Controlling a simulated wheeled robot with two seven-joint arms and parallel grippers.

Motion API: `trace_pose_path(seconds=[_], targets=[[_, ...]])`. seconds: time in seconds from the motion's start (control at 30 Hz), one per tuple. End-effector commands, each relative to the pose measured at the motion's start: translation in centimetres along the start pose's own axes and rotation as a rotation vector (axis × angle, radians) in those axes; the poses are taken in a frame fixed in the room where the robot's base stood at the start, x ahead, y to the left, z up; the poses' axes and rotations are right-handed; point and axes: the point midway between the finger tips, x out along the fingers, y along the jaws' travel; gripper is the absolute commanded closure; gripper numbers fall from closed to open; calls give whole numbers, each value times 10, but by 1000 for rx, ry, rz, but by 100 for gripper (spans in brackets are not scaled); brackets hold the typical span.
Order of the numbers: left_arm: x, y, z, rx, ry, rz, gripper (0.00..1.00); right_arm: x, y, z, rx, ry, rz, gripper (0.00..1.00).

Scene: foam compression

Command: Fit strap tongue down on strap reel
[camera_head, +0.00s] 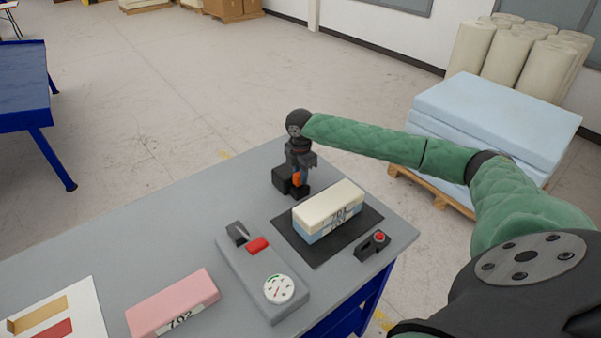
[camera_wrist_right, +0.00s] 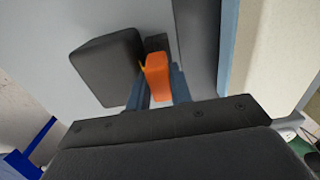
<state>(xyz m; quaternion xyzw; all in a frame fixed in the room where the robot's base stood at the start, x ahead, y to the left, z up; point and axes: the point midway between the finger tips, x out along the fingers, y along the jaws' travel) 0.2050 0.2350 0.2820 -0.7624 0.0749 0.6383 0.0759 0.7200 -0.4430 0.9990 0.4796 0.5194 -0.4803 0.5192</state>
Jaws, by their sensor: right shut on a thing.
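My right gripper (camera_head: 299,172) points down at the far edge of the grey table, just behind the foam stack. It is shut on the orange strap tongue (camera_head: 297,180), which also shows between the two fingers in the right wrist view (camera_wrist_right: 157,76). The black strap reel (camera_head: 281,183) sits on the table close beside the tongue; in the right wrist view it is the dark block (camera_wrist_right: 108,68) left of the fingers. A small yellow bit shows between reel and tongue. Whether the tongue touches the reel I cannot tell. My left gripper is out of view.
A cream and blue foam stack (camera_head: 328,214) lies on a black mat (camera_head: 309,252) close to my right gripper. A grey gauge device (camera_head: 262,275), a red-button box (camera_head: 372,246) and a pink block (camera_head: 172,304) are nearer. The left far table surface is clear.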

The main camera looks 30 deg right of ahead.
Motion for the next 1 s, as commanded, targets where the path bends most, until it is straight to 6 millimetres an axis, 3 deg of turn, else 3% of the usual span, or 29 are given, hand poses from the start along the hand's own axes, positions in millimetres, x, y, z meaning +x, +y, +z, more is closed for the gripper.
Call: trace_pose_path(seconds=[1.0], targets=[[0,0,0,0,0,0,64,19,0,0,0,0,1,100]])
